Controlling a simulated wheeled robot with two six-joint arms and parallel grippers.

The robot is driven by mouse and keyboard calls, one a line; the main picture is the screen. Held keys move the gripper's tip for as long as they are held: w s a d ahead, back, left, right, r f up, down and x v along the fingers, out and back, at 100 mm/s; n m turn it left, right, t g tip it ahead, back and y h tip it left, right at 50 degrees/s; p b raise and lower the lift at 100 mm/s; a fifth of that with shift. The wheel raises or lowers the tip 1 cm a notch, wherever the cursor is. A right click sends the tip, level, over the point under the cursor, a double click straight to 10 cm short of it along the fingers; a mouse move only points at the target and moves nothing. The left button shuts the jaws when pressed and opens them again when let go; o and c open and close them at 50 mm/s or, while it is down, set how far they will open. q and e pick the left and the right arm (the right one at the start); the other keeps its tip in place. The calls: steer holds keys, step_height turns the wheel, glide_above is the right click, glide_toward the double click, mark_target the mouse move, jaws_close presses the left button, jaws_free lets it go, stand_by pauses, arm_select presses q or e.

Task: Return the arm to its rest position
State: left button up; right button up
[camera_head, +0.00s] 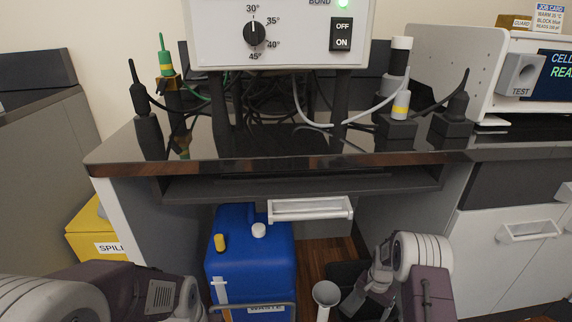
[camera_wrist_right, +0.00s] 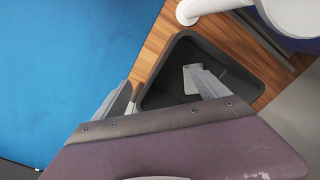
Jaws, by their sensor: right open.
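My right arm comes in at the lower right of the head view, with its gripper (camera_head: 368,288) low in front of the bench, beside the blue waste container. In the right wrist view the gripper (camera_wrist_right: 162,88) has its two fingers spread apart with nothing between them. It is above the wooden floor and a black open bin (camera_wrist_right: 178,92). My left arm shows at the lower left of the head view, but its gripper is out of view.
A blue waste container (camera_head: 250,252) stands under the bench (camera_head: 270,167); its blue side fills the wrist view's left. A white funnel-topped tube (camera_head: 325,294) stands close to my right gripper. A yellow spill box (camera_head: 92,225) is left.

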steer(key=s+a+r+n+t+p, duration=0.1)
steer(key=s+a+r+n+p, duration=0.3)
steer(key=s+r, duration=0.75)
steer(key=s+a+r+n+p, duration=0.35)
steer(key=s+a+r, duration=0.35)
steer(key=r, duration=0.7)
step_height(320, 180, up, 37)
steer(key=s+d+p, duration=0.1)
steer(key=p, duration=3.5)
steer(key=shift+d+n, duration=0.25)
steer(key=shift+n, duration=0.1)
